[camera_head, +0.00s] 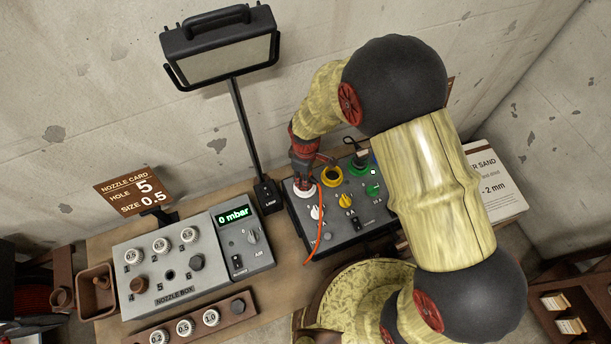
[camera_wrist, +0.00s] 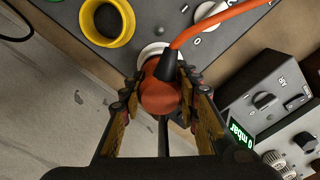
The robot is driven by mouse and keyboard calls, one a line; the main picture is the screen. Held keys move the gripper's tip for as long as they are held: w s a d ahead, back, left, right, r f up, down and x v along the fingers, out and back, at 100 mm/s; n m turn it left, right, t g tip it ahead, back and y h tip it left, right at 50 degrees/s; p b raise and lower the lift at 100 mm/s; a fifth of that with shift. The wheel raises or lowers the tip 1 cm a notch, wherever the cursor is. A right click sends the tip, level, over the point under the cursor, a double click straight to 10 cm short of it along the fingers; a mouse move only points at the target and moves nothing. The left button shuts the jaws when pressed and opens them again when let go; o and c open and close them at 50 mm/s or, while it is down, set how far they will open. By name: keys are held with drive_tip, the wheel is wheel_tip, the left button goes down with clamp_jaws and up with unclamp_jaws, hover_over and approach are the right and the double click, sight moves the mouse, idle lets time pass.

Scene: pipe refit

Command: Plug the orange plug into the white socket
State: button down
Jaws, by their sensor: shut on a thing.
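My gripper (camera_head: 303,180) is shut on the orange plug (camera_wrist: 160,97) at the left end of the dark socket panel (camera_head: 335,236). In the wrist view my gripper's fingers (camera_wrist: 162,108) press on both sides of the plug. The white socket (camera_head: 303,191) lies right under the plug; its pale rim (camera_wrist: 150,51) shows past the plug's edge in the wrist view. The plug is lined up over the socket or in it; I cannot tell how deep it sits. An orange cable (camera_wrist: 222,25) runs from the plug's black sleeve and hangs over the panel's front.
A yellow socket (camera_head: 331,176) is beside the white one, with black and green sockets further right. White and yellow knobs (camera_head: 316,212) stand in front. A lamp (camera_head: 268,194) rises behind left. A pressure meter (camera_head: 243,240) and nozzle box (camera_head: 128,312) stand to the left.

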drive_tip(key=shift+s+f+b, duration=0.1)
drive_tip(key=shift+f+b, duration=0.3)
drive_tip(key=shift+f, duration=0.25)
idle(0.3)
drive_tip(key=c, duration=1.2)
unclamp_jaws()
drive_tip(key=shift+c, duration=0.2)
drive_tip(key=shift+o, duration=0.4)
drive_tip(key=o, duration=0.3)
drive_tip(key=shift+r, duration=0.2)
drive_tip(key=shift+r+p, duration=2.4)
drive_tip(key=shift+r, duration=1.25)
